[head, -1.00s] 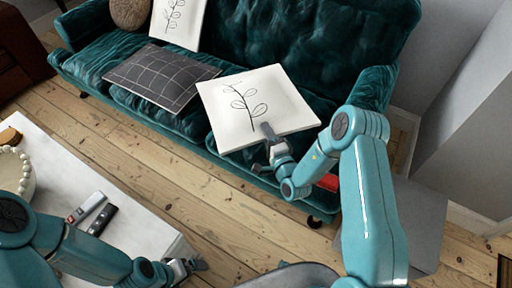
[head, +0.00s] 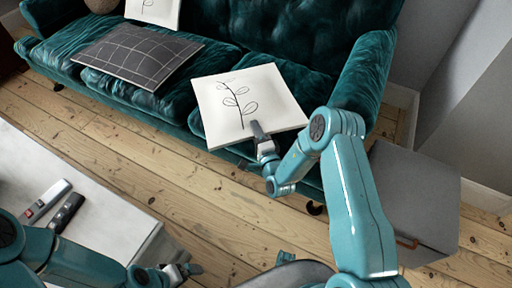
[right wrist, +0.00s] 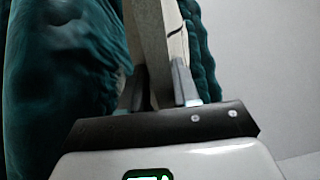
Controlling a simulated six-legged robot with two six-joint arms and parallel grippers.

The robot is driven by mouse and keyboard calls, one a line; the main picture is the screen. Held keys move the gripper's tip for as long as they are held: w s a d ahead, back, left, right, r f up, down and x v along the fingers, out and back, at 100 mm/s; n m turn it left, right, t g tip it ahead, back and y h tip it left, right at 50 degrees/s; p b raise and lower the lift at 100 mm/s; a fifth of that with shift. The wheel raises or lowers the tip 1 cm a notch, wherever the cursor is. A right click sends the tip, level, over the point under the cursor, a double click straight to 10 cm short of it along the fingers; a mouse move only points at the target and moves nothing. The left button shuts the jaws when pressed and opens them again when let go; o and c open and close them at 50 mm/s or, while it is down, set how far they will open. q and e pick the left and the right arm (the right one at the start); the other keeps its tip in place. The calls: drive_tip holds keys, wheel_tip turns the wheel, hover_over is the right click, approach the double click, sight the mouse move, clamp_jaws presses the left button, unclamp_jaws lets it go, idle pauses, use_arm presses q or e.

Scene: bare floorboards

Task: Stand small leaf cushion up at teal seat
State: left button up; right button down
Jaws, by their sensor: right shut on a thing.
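The small leaf cushion (head: 215,105), white with a black leaf sprig, lies nearly flat over the right part of the teal seat (head: 238,66). Its front edge reaches the seat's front. My right gripper (head: 259,131) is shut on the cushion's front edge; in the right wrist view the cushion's pale edge (right wrist: 158,50) stands between the two fingers (right wrist: 160,88). Whether the cushion rests on the seat or hangs just above it I cannot tell. My left gripper (head: 185,272) is low over the floor beside the white table, with nothing seen in it; its jaws are too small to read.
A dark grid-patterned cushion (head: 138,55) lies on the seat to the left. Another white leaf cushion (head: 153,12) leans at the back, by a round brown cushion (head: 102,4). A white table (head: 110,215) holds two remotes. A grey box (head: 415,200) stands right of the sofa.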

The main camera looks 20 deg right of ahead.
wheel_tip(320, 180, down, 4)
drive_tip(key=b, duration=0.4)
drive_tip(key=shift+f, duration=0.15)
drive_tip(key=shift+r, duration=0.25)
drive_tip(key=shift+f, duration=0.25)
drive_tip(key=c, duration=0.8)
unclamp_jaws()
drive_tip(key=shift+s+r, duration=0.15)
drive_tip(key=shift+s, duration=0.15)
drive_tip(key=s+p, duration=0.2)
drive_tip(key=s, duration=0.9)
drive_tip(key=shift+s+a+f+p, duration=0.2)
drive_tip(key=shift+a+f+p, duration=0.1)
drive_tip(key=shift+a+f, duration=0.15)
